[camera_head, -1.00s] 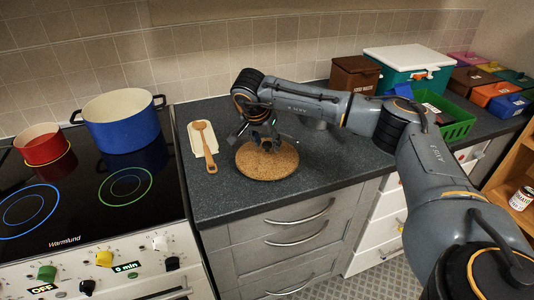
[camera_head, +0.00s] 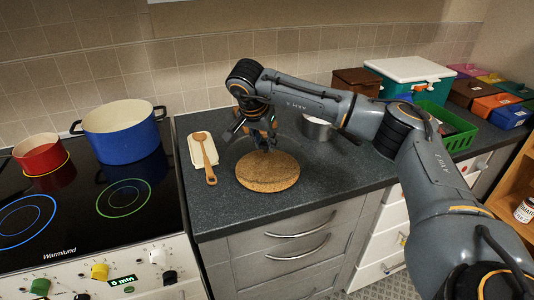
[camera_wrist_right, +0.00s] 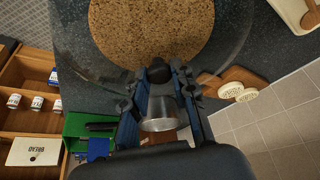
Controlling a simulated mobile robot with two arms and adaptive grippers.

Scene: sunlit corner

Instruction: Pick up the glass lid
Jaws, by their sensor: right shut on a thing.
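The glass lid (camera_wrist_right: 72,50) is clear, with a dark rim and a black knob (camera_wrist_right: 158,72). It shows as a wide see-through disc in the right wrist view; in the head view its glass is hard to make out. My right gripper (camera_head: 264,143) is shut on the knob, with the fingers (camera_wrist_right: 158,92) on either side of it. The lid hangs over the round cork mat (camera_head: 268,175) on the dark counter, apparently a little above it. My left gripper is not in view.
A wooden spoon (camera_head: 206,160) on a pale rest lies left of the mat. A metal pot (camera_head: 317,130) stands behind my right arm. The blue pot (camera_head: 121,132) and red pot (camera_head: 41,154) stand on the hob. A green crate (camera_head: 447,132) and boxes are at right.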

